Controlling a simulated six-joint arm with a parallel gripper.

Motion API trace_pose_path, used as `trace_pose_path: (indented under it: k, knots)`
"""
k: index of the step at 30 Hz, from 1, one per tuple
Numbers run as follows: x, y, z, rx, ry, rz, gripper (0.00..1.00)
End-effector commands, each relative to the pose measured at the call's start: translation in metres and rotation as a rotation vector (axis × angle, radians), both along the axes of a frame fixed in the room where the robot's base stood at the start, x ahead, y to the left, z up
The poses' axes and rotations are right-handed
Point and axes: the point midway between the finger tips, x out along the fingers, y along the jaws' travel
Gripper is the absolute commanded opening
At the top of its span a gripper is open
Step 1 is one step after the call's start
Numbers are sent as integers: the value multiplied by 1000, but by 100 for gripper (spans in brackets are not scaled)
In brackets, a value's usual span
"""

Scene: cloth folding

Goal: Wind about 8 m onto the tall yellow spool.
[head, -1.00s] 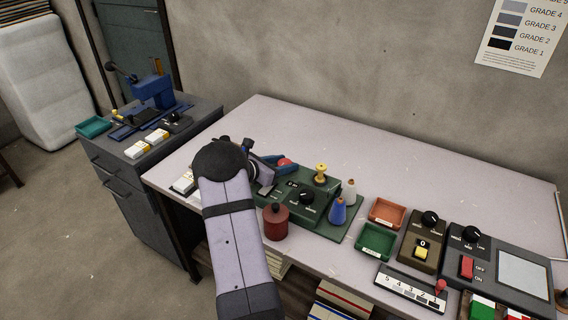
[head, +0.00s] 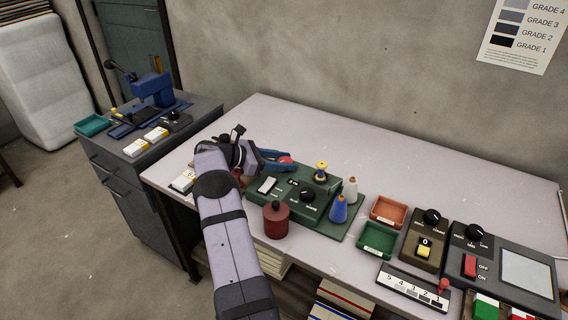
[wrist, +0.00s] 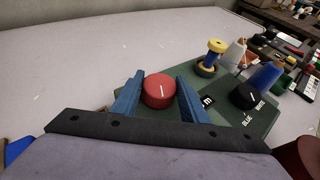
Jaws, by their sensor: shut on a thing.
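The yellow spool (head: 321,171) stands upright on the green winding machine (head: 288,203). A blue thread cone (head: 338,209) and a white one (head: 351,191) stand at the machine's right. A black dial (wrist: 245,96) is marked BLUE and WHITE. The display's reading is too small to tell.
A dark red canister (head: 276,221) stands before the machine. Orange (head: 388,212) and green (head: 376,240) trays and a counter box (head: 424,239) lie to its right. The bench's back (head: 400,160) is clear. A side cabinet (head: 140,180) holds a blue press (head: 153,90).

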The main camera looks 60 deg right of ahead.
Motion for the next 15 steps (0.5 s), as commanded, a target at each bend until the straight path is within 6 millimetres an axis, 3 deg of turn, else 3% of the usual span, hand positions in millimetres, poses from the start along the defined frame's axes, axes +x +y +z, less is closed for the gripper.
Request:
trace_pose_path:
  k: [10,11,12,15]
  knots:
    - [0,-1,3,-2,-2,-6,17]
    - [0,-1,3,-2,-2,-6,45]
    - [0,-1,3,-2,-2,-6,54]
    - [0,0,2,-1,-3,-6,59]
